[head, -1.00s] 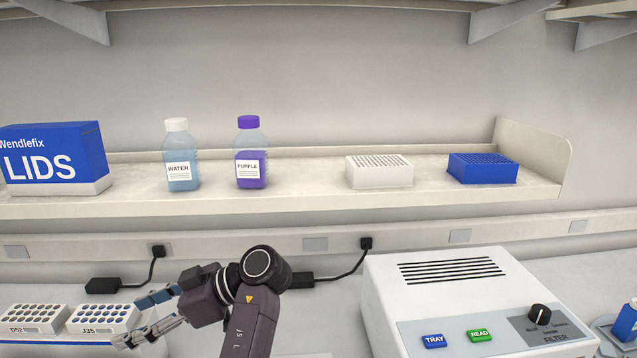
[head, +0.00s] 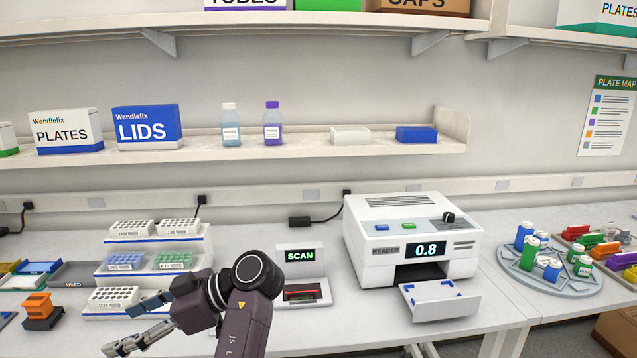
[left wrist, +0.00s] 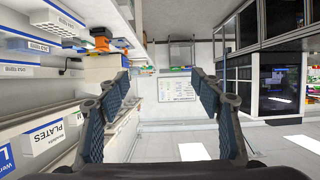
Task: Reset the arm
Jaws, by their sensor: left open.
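My left arm comes up from the bottom of the head view, and its left gripper (head: 137,322) points to the left, in front of the tube rack stand. In the left wrist view the left gripper (left wrist: 163,100) has its two fingers wide apart with nothing between them. Past the fingers lie a far wall with a whiteboard (left wrist: 177,89) and open floor. My right gripper is in neither view.
The reader (head: 412,232) has its tray (head: 440,303) out at the front. The scan unit (head: 300,258) stands left of it. The tiered rack stand (head: 205,240) is behind my gripper. A round carousel (head: 560,285) with bottles sits at right. Bottles and boxes line the shelf (head: 300,150).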

